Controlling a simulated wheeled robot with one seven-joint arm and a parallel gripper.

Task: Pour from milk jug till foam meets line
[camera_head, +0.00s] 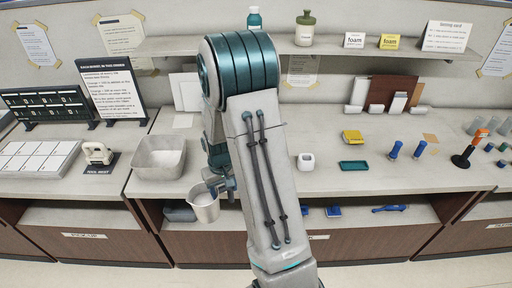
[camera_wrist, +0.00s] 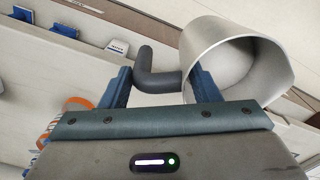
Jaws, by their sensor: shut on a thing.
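The milk jug (camera_head: 206,211) is a light grey metal pitcher in front of the counter's edge, just below and right of the grey basin. Its mouth faces up in the head view. My gripper (camera_head: 220,187) is beside it, partly hidden by my arm. In the wrist view the jug (camera_wrist: 235,62) shows its open mouth and pale inside; I cannot tell how much milk it holds. Its dark angled handle (camera_wrist: 155,80) lies between the fingers of my gripper (camera_wrist: 160,88), which is shut on it. A small white cup (camera_head: 306,162) stands on the counter right of my arm; no line on it is readable.
A grey basin (camera_head: 160,158) stands on the counter left of the jug. A green tray (camera_head: 354,166), yellow block (camera_head: 352,137) and blue cylinders (camera_head: 394,150) are right of the cup. An open shelf with blue items (camera_head: 333,211) runs below the counter.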

